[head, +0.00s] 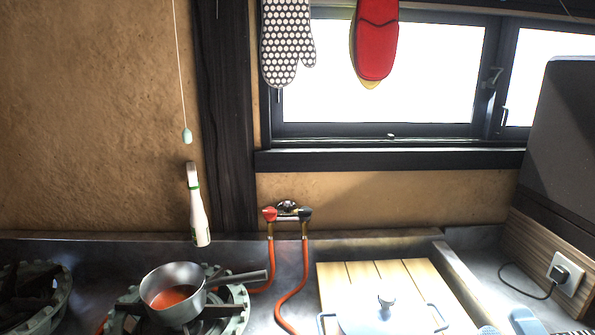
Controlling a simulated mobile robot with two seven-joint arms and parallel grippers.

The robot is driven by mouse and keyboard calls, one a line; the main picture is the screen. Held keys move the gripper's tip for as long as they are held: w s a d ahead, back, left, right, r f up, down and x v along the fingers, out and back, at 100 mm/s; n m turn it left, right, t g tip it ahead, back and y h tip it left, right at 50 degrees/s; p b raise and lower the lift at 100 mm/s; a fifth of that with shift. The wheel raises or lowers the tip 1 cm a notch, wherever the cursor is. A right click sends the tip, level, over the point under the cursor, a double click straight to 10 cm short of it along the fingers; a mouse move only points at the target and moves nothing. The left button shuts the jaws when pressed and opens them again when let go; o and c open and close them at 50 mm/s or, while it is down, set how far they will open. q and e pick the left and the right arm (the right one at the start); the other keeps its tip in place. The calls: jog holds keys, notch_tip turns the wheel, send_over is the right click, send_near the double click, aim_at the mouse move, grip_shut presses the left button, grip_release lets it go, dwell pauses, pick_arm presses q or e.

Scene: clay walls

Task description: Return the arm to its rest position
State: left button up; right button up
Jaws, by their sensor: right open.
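My right gripper (507,326) shows only in part at the bottom right edge of the head view, as two light-blue tips with a gap between them. It is open, and nothing shows between the tips. It is low over the counter, to the right of the wooden board. The rest of it and most of the right arm are cut off by the frame. My left gripper and left arm are not in view.
A grey saucepan (172,283) with red contents stands on the stove burner (236,312). A light-blue lidded pot (386,318) stands on a slatted wooden board (335,280). A dark panel (565,150) stands at right, above a plugged-in cable (530,293). Red hoses (291,300) run between.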

jog(key=s+d+f+m+g+h, duration=0.3)
jog(key=s+f+m+g+h, duration=0.1)
jog(key=f+m+g, duration=0.3)
jog(key=s+d+f+m+g+h, duration=0.35)
jog(key=s+f+m, duration=0.2)
jog(key=f, duration=0.35)
jog(key=s+a+f+m+g+y, duration=0.4)
jog(key=s+a+f+g+y, duration=0.2)
jog(key=s+a+f+g, duration=0.45)
jog(key=w+d+f+n+t, duration=0.1)
jog(key=w+f+t, duration=0.4)
jog(key=t, duration=0.5)
jog(key=shift+w+d+f+y+p, duration=0.4)
jog(key=shift+w+d, duration=0.1)
jog(key=shift+w, duration=0.55)
